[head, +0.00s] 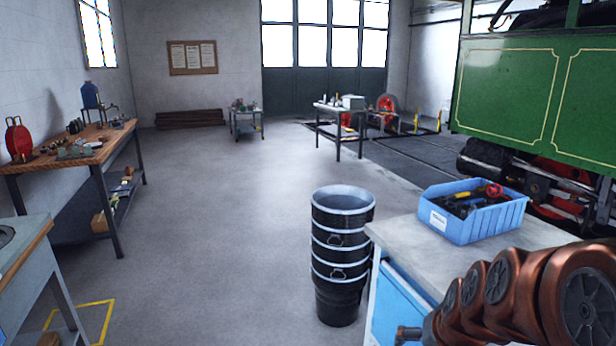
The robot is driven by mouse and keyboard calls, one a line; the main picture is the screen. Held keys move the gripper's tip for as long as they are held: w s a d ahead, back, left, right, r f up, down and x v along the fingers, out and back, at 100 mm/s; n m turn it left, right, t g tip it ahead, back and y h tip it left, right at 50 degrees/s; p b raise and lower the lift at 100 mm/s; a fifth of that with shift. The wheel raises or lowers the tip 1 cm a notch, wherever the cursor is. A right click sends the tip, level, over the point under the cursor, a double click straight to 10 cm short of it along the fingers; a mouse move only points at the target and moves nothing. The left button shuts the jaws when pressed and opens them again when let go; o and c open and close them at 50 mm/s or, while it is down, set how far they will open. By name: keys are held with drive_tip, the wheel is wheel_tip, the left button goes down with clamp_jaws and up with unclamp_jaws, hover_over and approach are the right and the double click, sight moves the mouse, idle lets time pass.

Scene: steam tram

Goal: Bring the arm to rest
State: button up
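My arm, with copper-coloured links and dark round joint covers, shows at the lower right of the head view. It is bent, with its joints close together, in front of the grey-topped workbench (400,243). Its lower part is cut off by the bottom edge of the picture. I cannot make out my gripper or its fingers, so whether it holds anything is hidden.
A blue bin (470,226) of tools sits on that bench. A stack of black buckets (340,250) stands left of it. A wooden workbench (85,150) and grey table (25,245) line the left. A green tram (535,90) is right. The middle floor is clear.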

drive_tip(key=s+a+r+n+g+p, duration=0.1)
drive_tip(key=s+a+g, duration=0.1)
drive_tip(key=s, duration=1)
drive_tip(key=s+a+r+n+g+p, duration=0.1)
drive_tip(key=s+g, duration=0.4)
drive_tip(key=s, duration=0.7)
drive_tip(key=shift+s+a+r+n, duration=0.25)
drive_tip(key=shift+a+n, duration=0.45)
drive_tip(key=shift+a, duration=0.3)
drive_tip(key=shift+c, duration=0.4)
